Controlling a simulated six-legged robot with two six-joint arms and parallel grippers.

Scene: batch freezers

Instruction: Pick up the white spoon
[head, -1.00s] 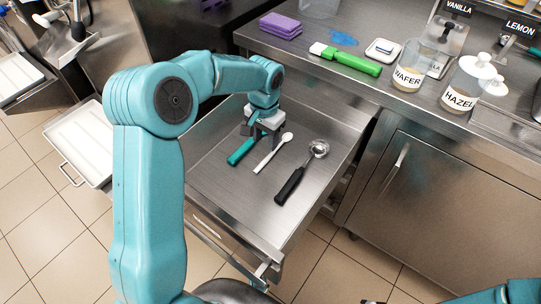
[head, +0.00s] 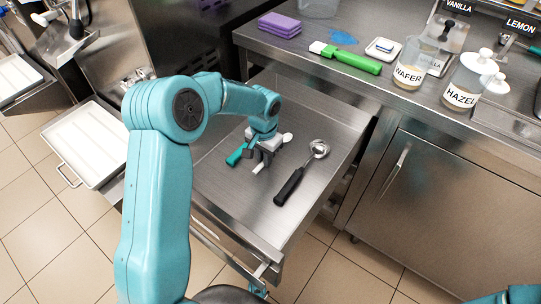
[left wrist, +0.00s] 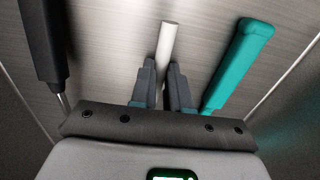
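The white spoon (head: 287,137) lies in the open steel drawer, its bowl toward the back right and its handle end toward the front. My left gripper (head: 260,160) is over the handle and hides its middle. In the left wrist view the spoon's white handle (left wrist: 167,42) runs between the two grey fingers (left wrist: 161,75), which sit close against both sides of it. The gripper looks shut on the handle, low in the drawer; no lift shows. My right gripper is not in view.
A teal-handled tool (head: 235,157) lies just left of the spoon. A black-handled scoop (head: 290,186) lies to the right. The drawer's front and right floor (head: 325,170) is bare. The counter behind holds a green-handled spatula (head: 350,61), purple sponges (head: 280,24) and jars.

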